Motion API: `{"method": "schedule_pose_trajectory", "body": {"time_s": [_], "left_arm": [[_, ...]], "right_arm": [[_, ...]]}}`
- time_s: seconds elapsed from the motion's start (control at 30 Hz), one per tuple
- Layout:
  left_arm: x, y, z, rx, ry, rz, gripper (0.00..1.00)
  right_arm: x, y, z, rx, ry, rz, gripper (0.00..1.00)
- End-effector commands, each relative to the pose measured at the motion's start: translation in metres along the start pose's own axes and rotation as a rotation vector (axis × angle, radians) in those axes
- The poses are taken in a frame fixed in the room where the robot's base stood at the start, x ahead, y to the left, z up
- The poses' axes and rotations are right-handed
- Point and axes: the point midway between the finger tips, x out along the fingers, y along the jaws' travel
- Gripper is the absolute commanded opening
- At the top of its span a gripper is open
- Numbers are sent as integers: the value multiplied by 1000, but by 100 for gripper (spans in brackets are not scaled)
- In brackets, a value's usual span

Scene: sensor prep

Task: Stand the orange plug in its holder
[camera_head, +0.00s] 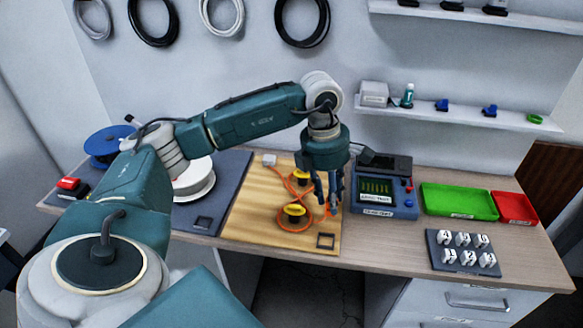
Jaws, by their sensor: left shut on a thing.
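My left gripper (327,203) points down over the right part of the wooden board (255,208), shut on the orange plug (334,195). The fingers hide most of the plug, so its tilt is hard to tell. An orange cable (281,216) winds around two black posts with yellow tops, the nearer post (295,211) and the farther post (301,178). My right gripper is not in view.
A tester with a screen (385,197) stands right of the board. Beyond it are a green tray (458,202), a red tray (515,208) and a dark plate with white clips (463,253). A grey mat (225,185) and a blue spool (107,142) are at left.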

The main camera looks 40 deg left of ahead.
Motion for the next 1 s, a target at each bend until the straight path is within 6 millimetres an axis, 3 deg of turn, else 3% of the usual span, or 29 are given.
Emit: {"method": "schedule_pose_trajectory", "body": {"time_s": [0.33,1.0], "left_arm": [[4,0,-1,0,0,0,0],[38,1,-6,1,1,0,0]], "right_arm": [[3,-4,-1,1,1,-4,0],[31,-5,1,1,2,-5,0]]}}
